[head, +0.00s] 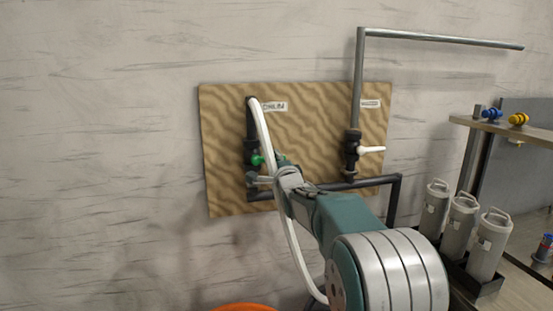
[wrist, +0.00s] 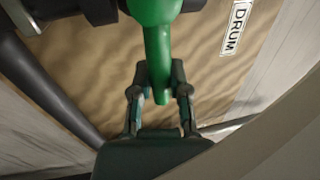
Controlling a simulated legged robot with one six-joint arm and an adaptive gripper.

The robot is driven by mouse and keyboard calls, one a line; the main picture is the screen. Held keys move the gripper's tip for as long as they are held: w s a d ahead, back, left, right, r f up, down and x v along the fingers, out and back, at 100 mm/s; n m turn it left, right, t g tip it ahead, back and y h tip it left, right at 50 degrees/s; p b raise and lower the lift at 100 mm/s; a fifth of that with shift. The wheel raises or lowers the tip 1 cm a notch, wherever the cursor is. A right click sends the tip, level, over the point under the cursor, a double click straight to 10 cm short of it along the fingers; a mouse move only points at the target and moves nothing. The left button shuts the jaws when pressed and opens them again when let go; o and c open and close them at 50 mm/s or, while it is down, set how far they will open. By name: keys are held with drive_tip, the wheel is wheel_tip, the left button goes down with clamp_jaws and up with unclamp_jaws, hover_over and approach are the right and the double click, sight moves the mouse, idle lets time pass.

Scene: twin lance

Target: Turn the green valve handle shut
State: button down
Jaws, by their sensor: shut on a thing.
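The green valve handle (wrist: 158,50) hangs down between the two fingers of my gripper (wrist: 159,80) in the wrist view, with its rounded green hub at the top edge. The fingers are shut on the handle near its lower end. In the head view, the green handle (head: 257,160) shows as a small patch on the left dark valve, with my gripper (head: 267,176) at it and partly hiding it. The white DRUM label (wrist: 235,27) is right of the handle in the wrist view.
A wood-patterned board (head: 225,190) on the wall carries dark pipes. A second valve with a white handle (head: 370,149) is to the right. A white hose (head: 265,128) passes close by my gripper. Grey canisters (head: 461,222) and a bench (head: 500,128) stand at right.

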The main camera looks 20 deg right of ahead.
drive_tip(key=shift+f, duration=0.35)
drive_tip(key=c, duration=0.6)
unclamp_jaws()
drive_tip(key=shift+w, duration=0.1)
drive_tip(key=shift+r, duration=0.1)
drive_tip(key=shift+r, duration=0.1)
drive_tip(key=s+f, duration=0.1)
drive_tip(key=s, duration=0.7)
drive_tip(key=s+f, duration=0.1)
drive_tip(key=s, duration=0.2)
drive_tip(key=shift+s+f, duration=0.3)
drive_tip(key=shift+s, duration=0.1)
